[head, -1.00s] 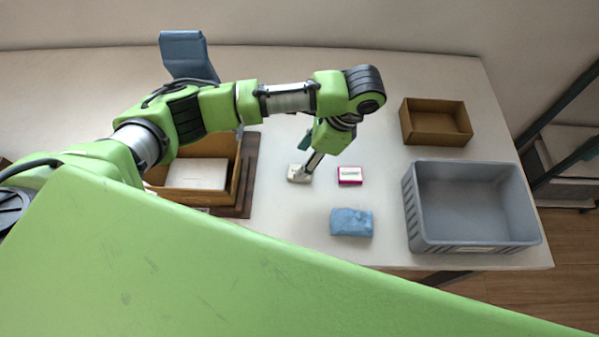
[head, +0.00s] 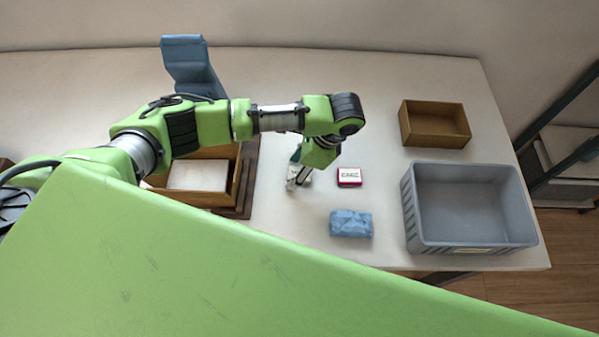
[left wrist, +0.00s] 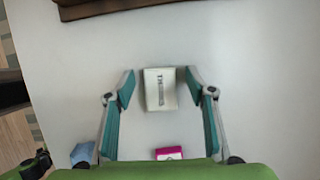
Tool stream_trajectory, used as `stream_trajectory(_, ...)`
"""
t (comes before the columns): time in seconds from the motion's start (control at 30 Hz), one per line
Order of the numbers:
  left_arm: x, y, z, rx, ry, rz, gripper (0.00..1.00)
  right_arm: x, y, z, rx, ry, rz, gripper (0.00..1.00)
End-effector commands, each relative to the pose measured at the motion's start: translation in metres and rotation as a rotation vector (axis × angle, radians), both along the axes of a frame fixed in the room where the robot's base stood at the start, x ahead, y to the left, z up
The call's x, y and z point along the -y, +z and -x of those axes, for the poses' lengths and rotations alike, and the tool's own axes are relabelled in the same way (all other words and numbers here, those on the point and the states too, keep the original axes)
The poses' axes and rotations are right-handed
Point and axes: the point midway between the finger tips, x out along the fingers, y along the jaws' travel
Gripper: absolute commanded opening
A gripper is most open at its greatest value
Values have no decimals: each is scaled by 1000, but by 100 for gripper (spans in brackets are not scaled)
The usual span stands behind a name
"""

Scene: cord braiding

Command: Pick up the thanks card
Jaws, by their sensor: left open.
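The thanks card (left wrist: 160,90) is a small white block with dark lettering, lying on the table in the left wrist view. My left gripper (left wrist: 160,80) is open, with one teal finger on each side of the card and a gap at both sides. In the head view the left gripper (head: 297,183) points down over the card, which it mostly hides. I cannot tell the exact height of the fingertips above the table. My right gripper is not in view.
A pink-edged white box (head: 349,177) and a blue crumpled packet (head: 351,223) lie right of the gripper. A grey crate (head: 470,245) and a brown open box (head: 435,125) stand at right.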

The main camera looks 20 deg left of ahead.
Motion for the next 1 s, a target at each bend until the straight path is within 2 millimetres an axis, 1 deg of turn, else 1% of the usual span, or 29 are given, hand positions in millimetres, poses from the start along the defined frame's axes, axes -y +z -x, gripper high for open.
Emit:
stream_trajectory(0.23, 0, -2, 0, -1, 0, 0, 50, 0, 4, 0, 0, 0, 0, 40)
stream_trajectory(0.27, 0, -3, 0, -1, 0, 1, 45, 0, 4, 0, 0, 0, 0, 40)
stream_trajectory(0.3, 0, -3, 0, 0, 0, 1, 36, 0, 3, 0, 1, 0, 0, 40)
stream_trajectory(0.37, 0, -3, 0, 0, 0, 1, 24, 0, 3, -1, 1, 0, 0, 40)
stream_trajectory(0.4, 0, -3, 0, -1, 0, 0, 21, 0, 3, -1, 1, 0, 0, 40)
stream_trajectory(0.7, 0, -4, 1, -1, 0, -1, 20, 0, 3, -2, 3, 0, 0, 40)
stream_trajectory(0.87, -1, -3, 0, 0, 0, -1, 20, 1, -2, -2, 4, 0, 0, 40)
stream_trajectory(1.0, 0, 15, -1, 1, 1, 2, 20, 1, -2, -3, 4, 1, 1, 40)
